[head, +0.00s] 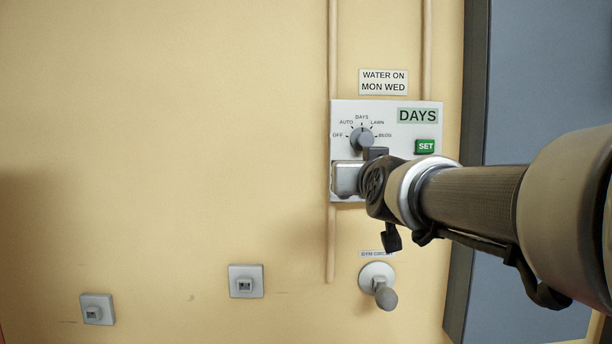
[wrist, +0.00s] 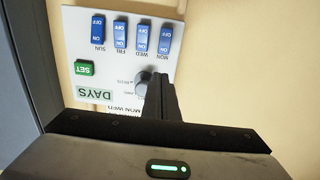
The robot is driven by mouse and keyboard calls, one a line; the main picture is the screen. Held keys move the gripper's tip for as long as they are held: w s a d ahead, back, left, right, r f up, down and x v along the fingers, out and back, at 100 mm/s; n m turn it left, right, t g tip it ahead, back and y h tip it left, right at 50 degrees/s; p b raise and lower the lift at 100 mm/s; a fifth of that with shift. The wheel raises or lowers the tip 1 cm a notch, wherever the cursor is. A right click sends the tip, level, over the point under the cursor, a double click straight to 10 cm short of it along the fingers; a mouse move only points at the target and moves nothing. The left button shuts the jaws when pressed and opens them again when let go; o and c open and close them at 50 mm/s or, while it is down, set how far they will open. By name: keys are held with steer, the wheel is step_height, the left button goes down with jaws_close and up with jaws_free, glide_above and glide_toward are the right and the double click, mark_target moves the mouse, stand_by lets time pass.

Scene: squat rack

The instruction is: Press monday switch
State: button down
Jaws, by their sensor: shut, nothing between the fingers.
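A white control panel (head: 392,108) hangs on the wall in the head view. My arm and gripper cover its lower part there, hiding the switches. In the wrist view the panel is turned over and shows a row of blue rocker switches. The Monday switch (wrist: 165,40), labelled MON, is at the right end, beside the Wednesday switch (wrist: 142,37). Its face reads OFF and ON; I cannot tell which side is pressed. My gripper (wrist: 160,84) is shut and empty, its fingertips beside the grey dial (wrist: 144,78), apart from the MON switch in the picture.
The dial also shows in the head view (head: 361,138), under the DAYS mark. The display (head: 417,116) reads DAYS, above a green SET button (head: 425,146). A sign (head: 383,82) reads WATER ON MON WED. A grey cabinet (head: 535,90) stands right.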

steer(key=s, duration=0.3)
steer(key=s+r, duration=0.1)
steer(key=s, duration=0.1)
steer(key=shift+f, duration=0.1)
steer(key=s+d+f+g+p, duration=0.2)
steer(key=s+f+g, duration=1)
steer(key=s+f, duration=1.2)
step_height(320, 180, down, 3)
steer(key=shift+d+f, duration=0.15)
steer(key=shift+d, duration=0.1)
steer(key=shift+w, duration=0.1)
stand_by(1.7)
